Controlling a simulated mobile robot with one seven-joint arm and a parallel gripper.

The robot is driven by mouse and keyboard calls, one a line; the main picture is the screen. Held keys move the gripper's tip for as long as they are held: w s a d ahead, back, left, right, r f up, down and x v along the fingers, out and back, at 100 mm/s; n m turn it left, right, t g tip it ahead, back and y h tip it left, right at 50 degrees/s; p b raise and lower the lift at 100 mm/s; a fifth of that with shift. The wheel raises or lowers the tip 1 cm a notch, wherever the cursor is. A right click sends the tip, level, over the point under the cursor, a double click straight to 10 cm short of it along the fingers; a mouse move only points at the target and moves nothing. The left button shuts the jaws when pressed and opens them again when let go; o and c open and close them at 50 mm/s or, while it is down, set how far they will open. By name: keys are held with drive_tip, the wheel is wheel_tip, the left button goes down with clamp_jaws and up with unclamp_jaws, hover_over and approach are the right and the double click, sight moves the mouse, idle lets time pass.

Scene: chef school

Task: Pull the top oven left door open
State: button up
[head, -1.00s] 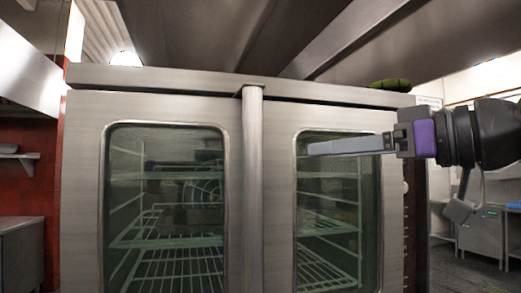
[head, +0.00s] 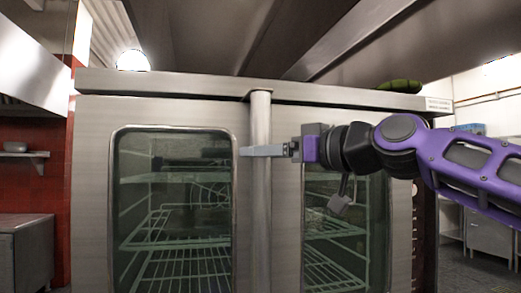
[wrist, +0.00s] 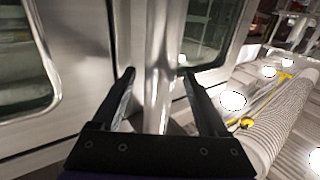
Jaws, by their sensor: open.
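The steel oven has a left door (head: 95,190) with a dark glass window and a right door (head: 288,220). Both look shut, with wire racks behind the glass. A vertical round bar handle (head: 261,205) runs down the middle between the windows. My gripper (head: 242,151) comes in from the right at the upper part of the bar. In the wrist view the open fingers (wrist: 158,75) stand on either side of the bar (wrist: 160,95). I cannot tell whether a finger touches it. The gripper and arm hide part of the right window.
A steel hood (head: 290,35) hangs above the oven. A green object (head: 399,86) lies on the oven top at the right. A red tiled wall and a steel counter (head: 27,250) are at the left. More steel units (head: 490,240) stand at the far right.

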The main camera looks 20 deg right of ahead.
drive_tip(key=shift+x, duration=0.85)
clamp_jaws()
idle(0.8)
